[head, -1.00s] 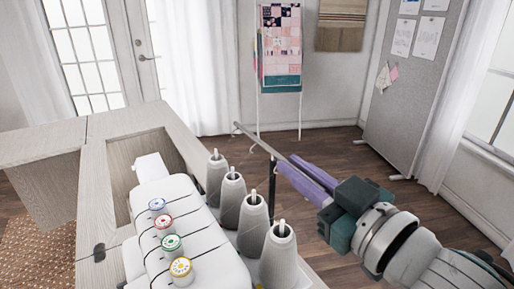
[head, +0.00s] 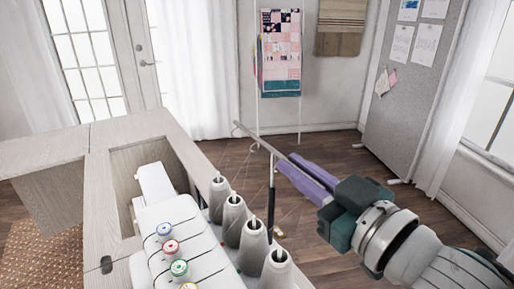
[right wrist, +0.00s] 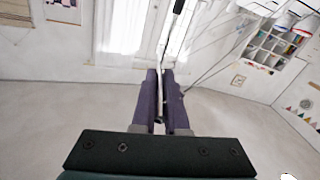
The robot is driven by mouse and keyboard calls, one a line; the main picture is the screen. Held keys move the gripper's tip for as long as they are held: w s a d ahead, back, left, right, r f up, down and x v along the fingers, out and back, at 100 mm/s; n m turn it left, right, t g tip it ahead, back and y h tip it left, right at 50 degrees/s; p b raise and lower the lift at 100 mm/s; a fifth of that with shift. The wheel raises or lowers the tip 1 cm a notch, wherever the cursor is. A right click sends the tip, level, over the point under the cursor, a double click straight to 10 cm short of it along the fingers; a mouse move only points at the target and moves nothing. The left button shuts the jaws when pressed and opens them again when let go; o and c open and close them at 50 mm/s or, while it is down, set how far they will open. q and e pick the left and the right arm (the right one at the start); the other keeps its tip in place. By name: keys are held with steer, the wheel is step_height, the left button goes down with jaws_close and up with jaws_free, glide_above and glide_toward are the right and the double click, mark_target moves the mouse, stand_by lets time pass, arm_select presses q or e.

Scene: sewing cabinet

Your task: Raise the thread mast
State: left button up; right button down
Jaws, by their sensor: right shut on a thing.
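The thread mast is a dark upright post (head: 271,190) with a thin grey crossbar (head: 256,137) at its top, standing behind a row of grey thread cones (head: 254,243). Fine threads run between the cones and the bar. My right gripper (head: 291,168), with purple fingers, is shut on the mast at its crossbar. In the right wrist view the fingers (right wrist: 160,75) are close together, with the thin bar (right wrist: 166,45) running up from between them. The foot of the post is partly hidden by the cones. My left gripper is not in view.
The white sewing machine (head: 165,215) carries several coloured spools (head: 171,247) and sits in the open wooden cabinet (head: 183,140). A quilt rack (head: 281,50) and grey pinboard (head: 405,100) stand further back. Floor is clear behind the mast.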

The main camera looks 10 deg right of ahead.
step_height(320, 180, up, 14)
steer(key=p, duration=1.1)
steer(key=shift+r, duration=0.1)
steer(key=c, duration=1.3)
jaws_free()
steer(key=o, duration=0.3)
steer(key=shift+o, duration=0.3)
steer(key=b+v, duration=0.2)
steer(key=v, duration=0.8)
